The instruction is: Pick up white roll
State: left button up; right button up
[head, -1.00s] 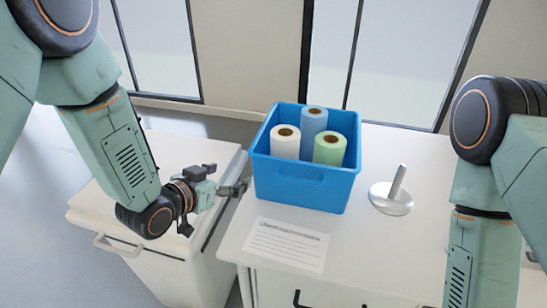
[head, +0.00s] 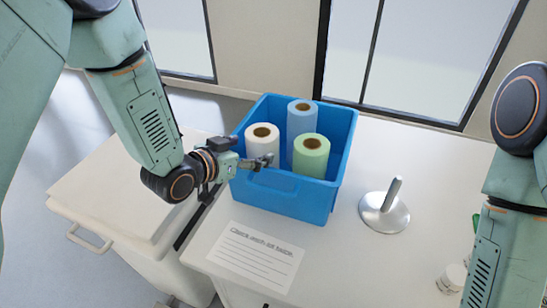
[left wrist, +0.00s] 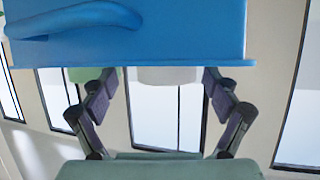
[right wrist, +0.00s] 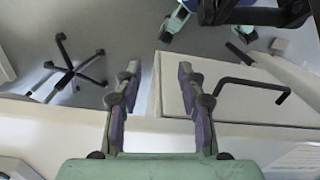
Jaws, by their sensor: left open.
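The white roll (head: 262,140) stands upright in the left part of a blue bin (head: 290,201), beside a blue roll (head: 301,118) and a green roll (head: 311,154). My left gripper (head: 268,162) is open and empty at the bin's front rim, just in front of the white roll. In the left wrist view, the white roll (left wrist: 165,76) shows partly past the bin wall (left wrist: 170,30), between the open fingers (left wrist: 160,82). Contact cannot be told. My right gripper (right wrist: 157,72) is open and empty in the right wrist view; its fingers are outside the head view.
A metal stand with an upright post (head: 385,212) is on the white table right of the bin. A printed sheet (head: 256,256) lies in front. A white cabinet (head: 120,195) stands at left. A wheeled chair (right wrist: 70,68) shows on the floor in the right wrist view.

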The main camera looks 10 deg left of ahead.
pick_arm(q)
jog(key=shift+w+f, duration=0.25)
jog(key=shift+w, duration=0.05)
jog(key=shift+w+a+f, duration=0.2)
jog(key=shift+w+a, duration=0.15)
jog(key=shift+a, duration=0.1)
jog(key=x, duration=0.2)
jog(key=d+x, duration=0.1)
jog(key=x, duration=0.2)
jog(key=shift+s+r, duration=0.1)
jog(key=shift+r, duration=0.15)
jog(key=shift+w+f, duration=0.15)
jog(key=shift+w, duration=0.1)
jog(key=shift+a, duration=0.2)
jog(key=shift+s+a, duration=0.2)
jog(key=shift+s, duration=0.05)
jog(key=shift+w+d, duration=0.25)
jog(key=shift+d, duration=0.2)
jog(key=c, duration=0.4)
jog(key=shift+s+a, duration=0.2)
jog(key=shift+a, duration=0.15)
jog(key=c, duration=0.6)
jog(key=shift+w+d, duration=0.2)
jog(key=shift+d, duration=0.05)
jog(key=c, duration=0.5)
jog(key=shift+a, duration=0.1)
